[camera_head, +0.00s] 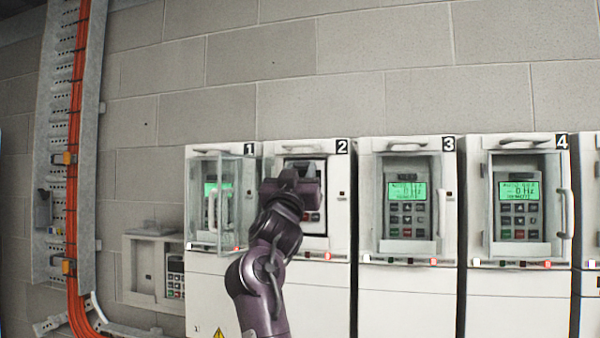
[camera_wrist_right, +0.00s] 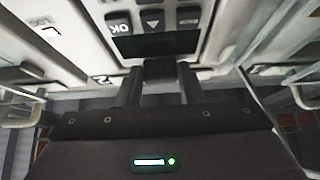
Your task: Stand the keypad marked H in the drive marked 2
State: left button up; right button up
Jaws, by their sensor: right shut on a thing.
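The drive marked 2 (camera_head: 342,232) is the second white cabinet from the left, and its front bay is open. My right gripper (camera_head: 306,186) is in front of the upper part of that bay and hides much of it. In the right wrist view, my gripper (camera_wrist_right: 159,88) is shut on a keypad (camera_wrist_right: 115,45) with a dark screen and grey keys, one reading OK. In the head view, the lower keys of this keypad (camera_head: 312,217) show below my gripper. Its letter is not readable, and whether it is fully seated is hidden. My left gripper is not in view.
A clear door (camera_head: 238,205) stands swung out between drives 1 and 2. Drives marked 3 (camera_head: 370,255) and 1 (camera_head: 196,263) flank drive 2 and have lit green screens. An open wall box (camera_head: 147,265) at lower left holds another keypad (camera_head: 175,280).

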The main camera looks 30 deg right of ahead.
dwell(0.3)
jog(key=shift+f+b, duration=1)
jog(key=shift+f, duration=0.3)
